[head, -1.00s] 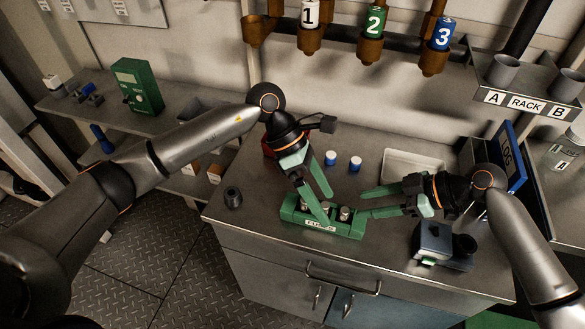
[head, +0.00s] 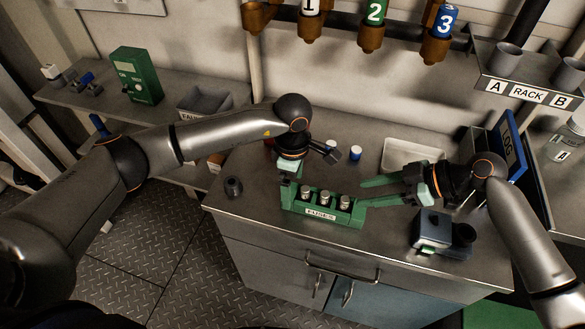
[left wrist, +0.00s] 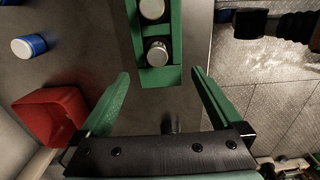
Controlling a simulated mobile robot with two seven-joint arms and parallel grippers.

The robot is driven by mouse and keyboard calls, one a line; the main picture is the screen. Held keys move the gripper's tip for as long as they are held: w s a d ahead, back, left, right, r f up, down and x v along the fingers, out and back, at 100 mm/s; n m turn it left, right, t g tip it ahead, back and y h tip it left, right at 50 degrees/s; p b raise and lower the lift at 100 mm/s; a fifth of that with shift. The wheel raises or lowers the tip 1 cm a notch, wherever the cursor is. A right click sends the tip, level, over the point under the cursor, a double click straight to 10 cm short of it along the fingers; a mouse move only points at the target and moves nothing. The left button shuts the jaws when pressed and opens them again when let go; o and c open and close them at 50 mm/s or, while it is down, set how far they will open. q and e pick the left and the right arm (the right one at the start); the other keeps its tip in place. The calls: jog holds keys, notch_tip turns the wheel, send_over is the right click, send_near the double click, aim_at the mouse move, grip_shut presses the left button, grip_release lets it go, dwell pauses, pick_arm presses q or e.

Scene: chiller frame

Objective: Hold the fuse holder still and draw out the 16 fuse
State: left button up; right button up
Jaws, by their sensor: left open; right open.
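The green fuse holder (head: 348,218), labelled FUSES, stands on the bench top with three silver-topped fuses (head: 325,198) in a row. I cannot read which is the 16 fuse. In the left wrist view the holder's end (left wrist: 158,78) and two fuses (left wrist: 158,53) show. My left gripper (head: 288,178) is at the holder's left end; its fingers are partly hidden in the head view. In the left wrist view the gripper (left wrist: 161,75) is open, its fingers apart on either side of the holder's end, empty. My right gripper (head: 366,193) is open and empty beside the holder's right end.
Two blue-and-white cylinders (head: 356,153) stand behind the holder. A dark block device (head: 432,232) stands at front right, a metal tray (head: 412,150) behind. A small dark cup (head: 233,186) is at left. A red container (left wrist: 50,115) shows in the left wrist view.

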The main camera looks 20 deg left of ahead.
aim_at(293, 192)
pick_arm(q)
jog(key=shift+f, duration=1.85)
jog(key=shift+c, duration=0.2)
